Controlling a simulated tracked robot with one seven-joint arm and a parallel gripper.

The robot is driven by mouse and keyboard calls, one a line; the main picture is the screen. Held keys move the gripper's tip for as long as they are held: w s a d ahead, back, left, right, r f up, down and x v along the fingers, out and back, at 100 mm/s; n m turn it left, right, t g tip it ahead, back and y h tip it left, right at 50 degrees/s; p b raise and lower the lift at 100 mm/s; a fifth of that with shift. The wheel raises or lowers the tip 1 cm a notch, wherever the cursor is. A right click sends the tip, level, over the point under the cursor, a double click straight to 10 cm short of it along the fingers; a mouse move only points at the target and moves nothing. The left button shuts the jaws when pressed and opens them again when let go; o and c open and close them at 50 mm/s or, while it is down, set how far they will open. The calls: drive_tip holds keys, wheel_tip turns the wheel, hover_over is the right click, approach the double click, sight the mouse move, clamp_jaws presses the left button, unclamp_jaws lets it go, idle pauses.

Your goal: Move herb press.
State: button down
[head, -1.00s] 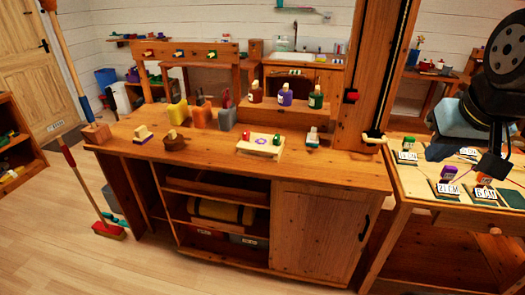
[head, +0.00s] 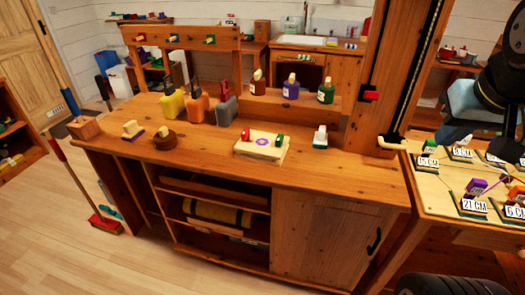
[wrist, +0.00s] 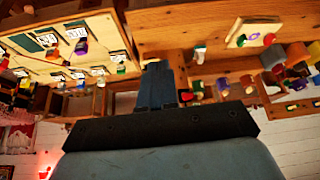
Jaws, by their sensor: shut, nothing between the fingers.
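The herb press appears to be the pale wooden board (head: 261,150) with a purple flower mark and a red and a green knob. It lies flat on the front middle of the wooden workbench (head: 325,170). In the upside-down wrist view the press (wrist: 250,33) shows at upper right, with its knobs and purple mark visible. My gripper (wrist: 157,67) shows in the wrist view as blue-grey fingers close together, with nothing between them. It is apart from the press, off to its side. In the head view my arm is at the right edge and the fingers are not clear.
A white-bodied, green-based stamp-like item (head: 320,137) stands right of the press. Colored holders (head: 198,108) and small bottles (head: 291,87) are behind. A wooden post (head: 385,80) rises at the bench's right, beside a table (head: 465,190) of labelled items.

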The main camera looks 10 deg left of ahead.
sight(259, 154)
drive_tip(key=w+a+f+n+h, duration=1.2)
drive_tip(key=w+f+n, duration=0.25)
drive_tip(key=n, duration=0.25)
drive_tip(key=s+a+f+n+t+y, duration=0.1)
drive_tip(key=a+f+n+t+y, duration=0.25)
drive_tip(key=a+f+n, duration=0.4)
drive_tip(key=s+a+f+n+t+y, duration=0.1)
drive_tip(key=a+f+n+t+y, duration=0.3)
drive_tip(key=a, duration=0.7)
drive_tip(key=s+a+f+n+t+y, duration=0.1)
drive_tip(key=a+f+n+t+y, duration=0.2)
drive_tip(key=a+f+n+t, duration=0.5)
drive_tip(key=w+g, duration=0.1)
drive_tip(key=w, duration=0.3)
drive_tip(key=w+r+m+g, duration=0.1)
drive_tip(key=w, duration=0.4)
drive_tip(key=w+g, duration=0.1)
drive_tip(key=w, duration=0.4)
drive_tip(key=shift+a+r+m, duration=0.1)
drive_tip(key=shift+r+m, duration=0.05)
drive_tip(key=shift+m, duration=0.2)
drive_tip(key=shift+h, duration=0.35)
